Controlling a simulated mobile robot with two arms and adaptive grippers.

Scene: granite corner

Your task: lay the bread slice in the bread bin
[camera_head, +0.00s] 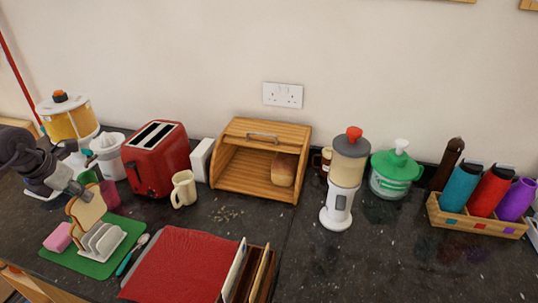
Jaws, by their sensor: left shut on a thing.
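The bread slice (89,209) is upright in the grasp of my left gripper (81,193), which is shut on it from above. The slice is over or beside a white rack (101,241) at the lower left; I cannot tell whether it still touches the rack. The wooden bread bin (231,178) stands at the back centre against the wall with its front open. A brown loaf (284,170) sits inside on its right side; the left part of the bin looks empty. My right gripper is not in view.
A red toaster (156,161), a cream mug (184,189) and a white block-like object (202,160) stand between my left gripper and the bin. The rack and a pink sponge (58,237) are on a green mat (92,268). Crumbs (227,214) lie before the bin.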

